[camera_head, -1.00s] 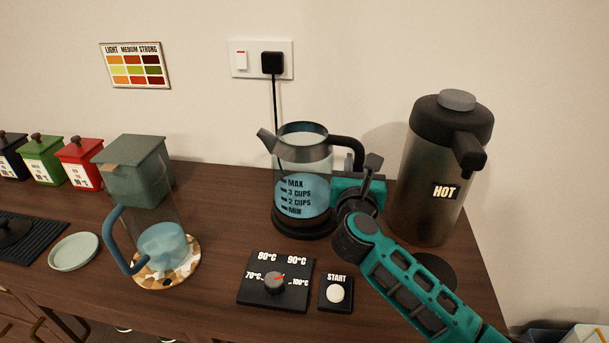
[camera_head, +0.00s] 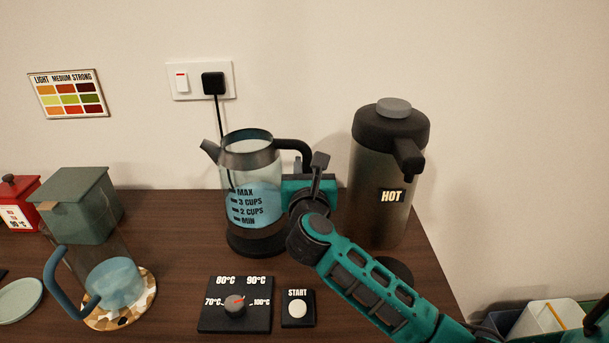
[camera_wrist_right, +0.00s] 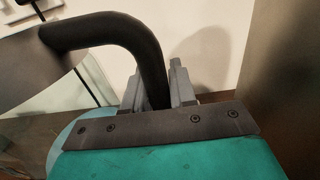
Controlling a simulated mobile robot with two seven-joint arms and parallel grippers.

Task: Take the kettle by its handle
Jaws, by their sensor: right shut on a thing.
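The kettle (camera_head: 252,190) is clear with a dark rim, spout and base, and holds blue water. It stands upright, its spout to the left and its black handle (camera_head: 293,145) to the right. My right gripper (camera_head: 307,182) is at the handle, partly hidden behind its own teal body. In the right wrist view the handle (camera_wrist_right: 145,60) runs down between the fingers of the gripper (camera_wrist_right: 160,88), which are shut on it. The kettle's dark rim (camera_wrist_right: 35,65) shows at the left there. My left gripper is not in view.
A tall HOT dispenser (camera_head: 375,190) stands close right of my right gripper. A temperature dial panel (camera_head: 236,304) and START button (camera_head: 298,308) lie in front. At left are a glass jug (camera_head: 88,275) on a patterned coaster, and a green canister (camera_head: 80,205). The table's right edge is near.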

